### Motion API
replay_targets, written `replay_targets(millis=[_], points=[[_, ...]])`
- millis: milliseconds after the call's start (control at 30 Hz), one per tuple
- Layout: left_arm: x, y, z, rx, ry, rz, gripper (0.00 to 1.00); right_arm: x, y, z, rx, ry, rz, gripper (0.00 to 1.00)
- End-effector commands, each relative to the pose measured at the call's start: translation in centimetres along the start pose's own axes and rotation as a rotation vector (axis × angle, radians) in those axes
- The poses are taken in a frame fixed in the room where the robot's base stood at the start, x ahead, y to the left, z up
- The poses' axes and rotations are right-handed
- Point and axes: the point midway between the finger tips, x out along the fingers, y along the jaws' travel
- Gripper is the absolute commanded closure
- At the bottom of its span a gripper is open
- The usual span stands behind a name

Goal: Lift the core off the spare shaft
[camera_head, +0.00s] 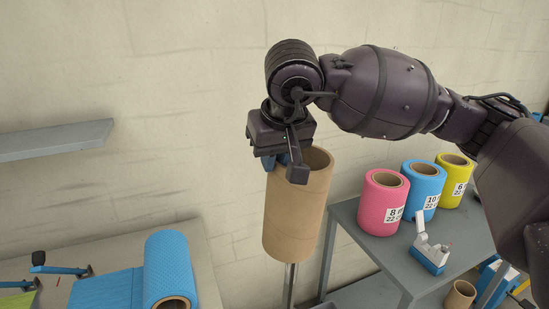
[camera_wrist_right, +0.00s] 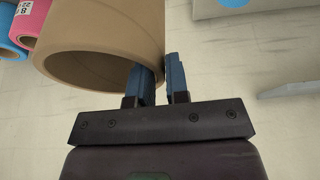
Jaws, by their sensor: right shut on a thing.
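The core, a brown cardboard tube (camera_head: 296,215), stands upright around a thin metal shaft (camera_head: 289,284) that shows below its lower end. How much of the shaft is inside the core is hidden. My right gripper (camera_head: 287,158) is at the core's top rim, shut on its wall. In the right wrist view the blue fingers of the right gripper (camera_wrist_right: 161,82) pinch the wall of the core (camera_wrist_right: 105,40), one inside and one outside. My left gripper is not in view.
A blue roll of wrap (camera_head: 168,265) lies at lower left. A grey shelf (camera_head: 55,140) is on the left wall.

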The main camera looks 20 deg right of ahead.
Motion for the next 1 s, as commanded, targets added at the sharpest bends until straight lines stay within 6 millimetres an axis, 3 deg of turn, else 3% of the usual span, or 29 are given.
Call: replay_targets(millis=[733, 1000], points=[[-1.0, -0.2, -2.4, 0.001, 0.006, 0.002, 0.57, -5.5, -0.1, -2.3, 0.000, 0.003, -0.001, 1.00], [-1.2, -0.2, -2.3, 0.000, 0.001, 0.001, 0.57, -6.0, -0.1, -2.5, 0.000, 0.002, -0.001, 1.00]])
